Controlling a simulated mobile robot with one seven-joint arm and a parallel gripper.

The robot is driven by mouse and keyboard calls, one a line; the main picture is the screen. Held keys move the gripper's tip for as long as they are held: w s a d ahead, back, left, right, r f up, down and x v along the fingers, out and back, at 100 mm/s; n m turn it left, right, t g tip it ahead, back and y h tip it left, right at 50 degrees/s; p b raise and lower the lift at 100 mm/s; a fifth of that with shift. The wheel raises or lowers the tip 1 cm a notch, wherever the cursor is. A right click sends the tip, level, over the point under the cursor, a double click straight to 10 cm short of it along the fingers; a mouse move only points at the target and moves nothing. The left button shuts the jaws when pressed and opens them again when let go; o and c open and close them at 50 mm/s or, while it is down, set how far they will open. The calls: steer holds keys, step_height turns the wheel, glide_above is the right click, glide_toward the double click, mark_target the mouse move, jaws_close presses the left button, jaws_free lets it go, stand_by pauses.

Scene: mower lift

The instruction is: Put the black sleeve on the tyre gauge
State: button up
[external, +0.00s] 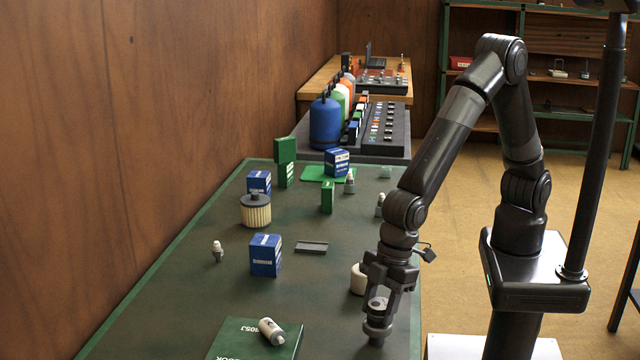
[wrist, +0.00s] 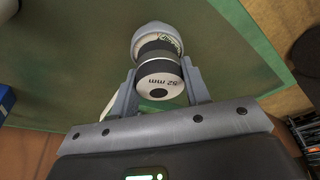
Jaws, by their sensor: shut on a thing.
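My gripper (external: 379,318) is low over the right edge of the green bench. In the wrist view its fingers (wrist: 158,76) are shut on the sides of a short round piece. Its pale end face (wrist: 158,84), marked "52 mm" with a dark centre, points at the camera, and a black band (wrist: 157,66) runs around it. A grey rounded part (wrist: 152,32) with a pale, printed inside lies beyond, in line with it. I cannot tell whether the two touch, or which is the sleeve and which the tyre gauge. The fingers hide part of both in the external view.
A white cup-like piece (external: 357,279) stands close left of my gripper. A blue box (external: 265,255), a grey bracket (external: 311,247), a ribbed filter (external: 255,211) and a green book (external: 228,343) bearing a white tube (external: 271,331) are on the bench.

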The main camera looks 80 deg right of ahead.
steer(key=shift+f, duration=0.15)
steer(key=o, duration=1.4)
steer(key=v, duration=1.2)
steer(key=shift+d, duration=0.1)
